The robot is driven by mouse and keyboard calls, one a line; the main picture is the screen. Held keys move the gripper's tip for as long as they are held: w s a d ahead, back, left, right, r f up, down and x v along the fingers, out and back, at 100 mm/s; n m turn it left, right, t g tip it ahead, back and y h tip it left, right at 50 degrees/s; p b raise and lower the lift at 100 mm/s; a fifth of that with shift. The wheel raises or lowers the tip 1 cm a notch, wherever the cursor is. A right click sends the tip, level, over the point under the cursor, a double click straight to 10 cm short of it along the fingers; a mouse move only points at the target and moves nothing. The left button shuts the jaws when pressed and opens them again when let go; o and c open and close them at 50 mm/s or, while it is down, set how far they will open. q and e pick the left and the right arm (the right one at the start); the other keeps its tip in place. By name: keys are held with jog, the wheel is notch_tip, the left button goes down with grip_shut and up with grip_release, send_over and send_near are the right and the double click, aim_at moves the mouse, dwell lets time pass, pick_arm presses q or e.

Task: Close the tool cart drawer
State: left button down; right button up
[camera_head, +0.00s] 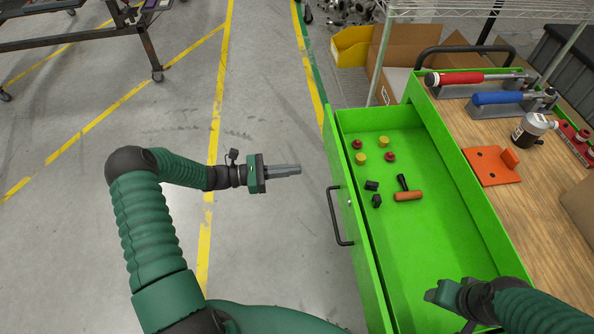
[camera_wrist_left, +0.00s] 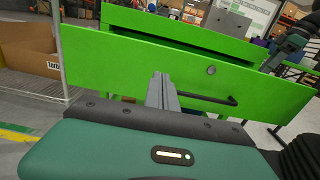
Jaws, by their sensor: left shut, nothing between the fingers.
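The green tool cart drawer (camera_head: 440,235) is pulled open toward the left in the head view. Its front panel carries a black handle (camera_head: 337,215) and a small round lock. In the left wrist view the drawer front (camera_wrist_left: 120,65) faces me, with the handle (camera_wrist_left: 210,98) to the right of the fingers. My left gripper (camera_head: 299,169) is shut and empty, pointing right at the drawer front with a gap in the head view. My right gripper (camera_head: 432,295) is at the lower right, over the near end of the drawer; its fingers are not clear.
Inside the drawer are red and yellow knobs (camera_head: 383,140), small black parts (camera_head: 372,186) and an orange-handled tool (camera_head: 408,196). The wooden cart top (camera_head: 530,215) holds red- and blue-handled tools, a bottle and an orange bracket. A wire shelf (camera_head: 480,10) stands behind.

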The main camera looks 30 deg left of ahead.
aim_at(339, 165)
pick_arm(q)
jog(key=b+x, duration=0.1)
jog(key=x, duration=0.9)
jog(key=shift+f+b, duration=0.1)
jog(key=shift+b, duration=0.3)
jog(key=shift+w+d, duration=0.3)
jog(key=shift+d, duration=0.1)
